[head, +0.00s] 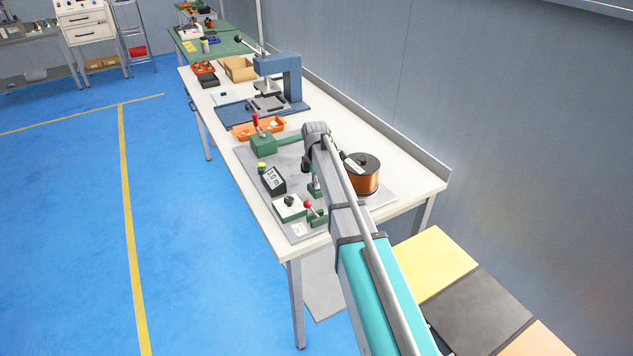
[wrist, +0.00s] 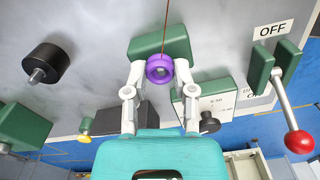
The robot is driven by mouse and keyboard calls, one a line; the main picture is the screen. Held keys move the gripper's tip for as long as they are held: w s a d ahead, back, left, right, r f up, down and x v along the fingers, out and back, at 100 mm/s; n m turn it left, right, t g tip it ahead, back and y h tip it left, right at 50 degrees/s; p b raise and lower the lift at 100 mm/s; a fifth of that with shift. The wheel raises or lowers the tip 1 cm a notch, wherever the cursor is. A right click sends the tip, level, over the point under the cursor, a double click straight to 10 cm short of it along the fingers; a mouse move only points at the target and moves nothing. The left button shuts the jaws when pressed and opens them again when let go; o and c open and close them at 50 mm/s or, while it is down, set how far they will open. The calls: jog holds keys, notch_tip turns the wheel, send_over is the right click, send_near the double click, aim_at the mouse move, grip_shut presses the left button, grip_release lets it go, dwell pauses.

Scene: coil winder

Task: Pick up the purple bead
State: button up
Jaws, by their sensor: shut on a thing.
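In the wrist view the purple bead (wrist: 160,69), a ring with a hole in its middle, sits between the fingertips of my gripper (wrist: 160,71). The gripper is shut on it. A thin reddish wire (wrist: 166,25) runs from the top of the picture down to the bead. A green block (wrist: 160,42) is just behind the bead; I cannot tell whether they touch. In the head view my arm hides the gripper and the bead.
A copper wire spool (head: 363,175) stands on the grey plate right of my arm. A red-knobbed lever (wrist: 297,140) is at the right, by an OFF label (wrist: 272,30). A black knob (wrist: 45,63) is at the left. A blue press (head: 280,80) stands farther along the bench.

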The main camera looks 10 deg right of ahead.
jog(key=shift+r+p, duration=1.45)
jog(key=shift+r, duration=0.15)
jog(key=s+a+r+p, duration=0.2)
jog(key=s+r+p, duration=0.7)
jog(key=s, duration=0.5)
jog(key=shift+r+p, duration=0.3)
jog(key=shift+p, duration=0.05)
